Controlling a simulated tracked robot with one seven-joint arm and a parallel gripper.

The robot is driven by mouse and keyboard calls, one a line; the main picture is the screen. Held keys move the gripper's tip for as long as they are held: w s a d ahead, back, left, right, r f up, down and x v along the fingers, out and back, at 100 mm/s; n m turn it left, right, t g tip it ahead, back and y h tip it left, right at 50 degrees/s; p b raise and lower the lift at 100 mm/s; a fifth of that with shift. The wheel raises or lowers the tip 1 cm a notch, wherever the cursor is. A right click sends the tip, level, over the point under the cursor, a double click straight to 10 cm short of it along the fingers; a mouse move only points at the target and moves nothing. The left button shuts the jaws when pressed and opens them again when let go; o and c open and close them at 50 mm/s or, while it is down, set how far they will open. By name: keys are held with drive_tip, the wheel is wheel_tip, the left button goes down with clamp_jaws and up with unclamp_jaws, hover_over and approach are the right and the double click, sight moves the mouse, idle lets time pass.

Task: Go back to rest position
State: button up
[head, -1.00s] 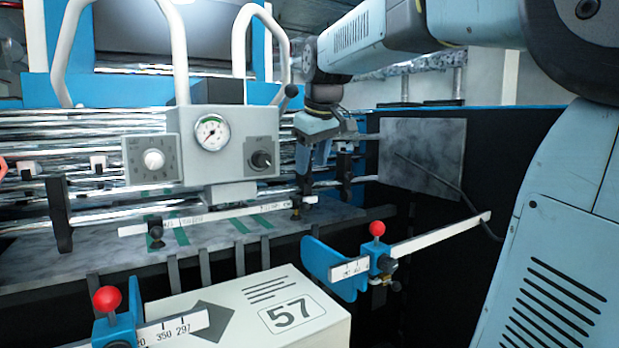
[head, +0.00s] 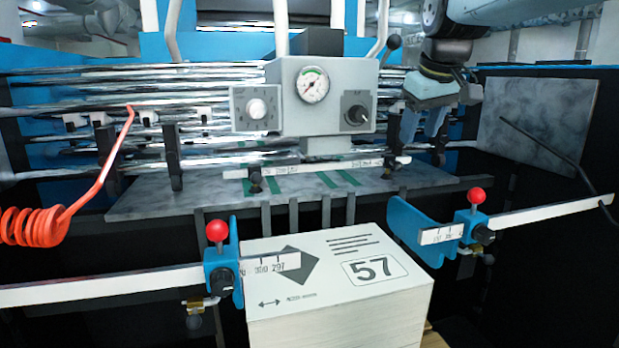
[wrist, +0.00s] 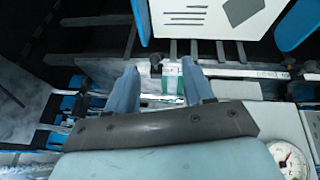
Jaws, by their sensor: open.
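My gripper (head: 424,126) hangs at the upper right of the head view, in front of the machine's rollers and to the right of the grey gauge box (head: 318,128). Its two fingers point down and stand apart, with nothing held between them. In the wrist view my gripper (wrist: 160,82) is also open and empty. A green-and-white strip (wrist: 172,80) shows beyond the gap between the fingers, on the machine. My upper arm links leave the head view at the top right.
A paper stack marked 57 (head: 340,270) stands in front, between two blue side guides with red knobs (head: 217,231) (head: 476,196). White ruler bars extend from both guides. A coiled orange hose (head: 38,226) hangs at the left. A grey plate (head: 535,120) stands at the right.

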drive_tip(key=s+f+m, duration=0.4)
drive_tip(key=s+f, duration=1.1)
drive_tip(key=s, duration=0.1)
drive_tip(key=shift+f, duration=0.4)
drive_tip(key=shift+s, duration=0.1)
idle(1.6)
